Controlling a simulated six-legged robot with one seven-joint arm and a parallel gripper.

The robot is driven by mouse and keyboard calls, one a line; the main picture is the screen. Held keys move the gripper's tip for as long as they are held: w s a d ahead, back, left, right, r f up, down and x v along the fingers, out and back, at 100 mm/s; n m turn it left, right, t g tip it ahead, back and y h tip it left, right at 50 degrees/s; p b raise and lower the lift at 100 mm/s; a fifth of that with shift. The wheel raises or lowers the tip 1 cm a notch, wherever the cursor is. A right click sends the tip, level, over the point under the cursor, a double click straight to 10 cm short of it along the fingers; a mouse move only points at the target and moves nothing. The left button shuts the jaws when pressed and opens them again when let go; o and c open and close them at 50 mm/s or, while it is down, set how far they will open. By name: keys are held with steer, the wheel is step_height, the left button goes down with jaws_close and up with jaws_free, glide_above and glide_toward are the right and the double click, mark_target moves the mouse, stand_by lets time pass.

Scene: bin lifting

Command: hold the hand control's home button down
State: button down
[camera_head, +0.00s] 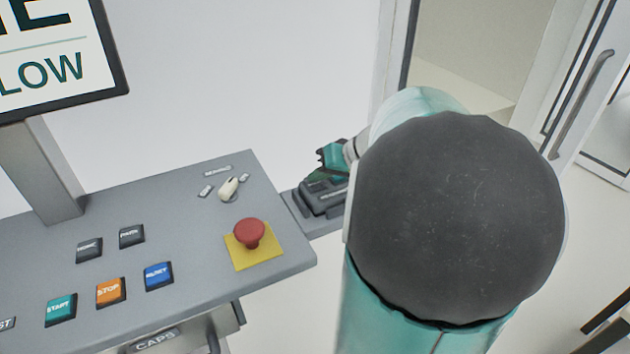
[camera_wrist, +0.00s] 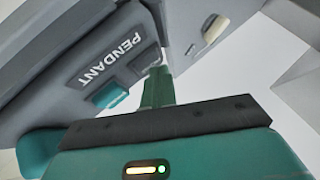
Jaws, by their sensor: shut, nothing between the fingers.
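The hand control (camera_head: 322,197) is a dark grey box on a bracket at the right edge of the console, partly hidden by my arm in the head view. In the wrist view the hand control (camera_wrist: 75,85) carries the word PENDANT, a teal button (camera_wrist: 110,95) and a dark grey button (camera_wrist: 141,63). No home marking is readable on either button. My gripper (camera_wrist: 157,76) is shut and empty, its green fingers pointing at the hand control beside the dark grey button. I cannot tell whether the tip touches that button. In the head view my gripper (camera_head: 328,158) is over the hand control.
The console (camera_head: 190,215) has a red emergency stop (camera_head: 249,232) on a yellow plate, a cream selector knob (camera_head: 229,188), and HOME (camera_head: 89,249), PARK (camera_head: 132,236), START, STOP and RESET buttons. A screen (camera_head: 55,55) stands at the left. A door (camera_head: 580,95) is at the right.

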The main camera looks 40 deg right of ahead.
mark_target(320, 185)
steer(key=shift+r, duration=0.1)
stand_by(0.7)
steer(key=shift+r, duration=0.85)
steer(key=shift+r, duration=2.5)
steer(key=s+a+f+n+g+h, duration=0.1)
steer(key=s+a, duration=0.2)
steer(key=a, duration=0.6)
steer(key=s+a+f+n+g+h, duration=0.1)
steer(key=s+a+f+n, duration=0.1)
steer(key=a, duration=0.7)
steer(key=s+a+f+n+g+h, duration=0.1)
steer(key=s+a, duration=0.3)
steer(key=a, duration=0.5)
steer(key=shift+s+a+f+n, duration=0.15)
steer(key=shift+s+n, duration=0.1)
steer(key=shift+n, duration=0.35)
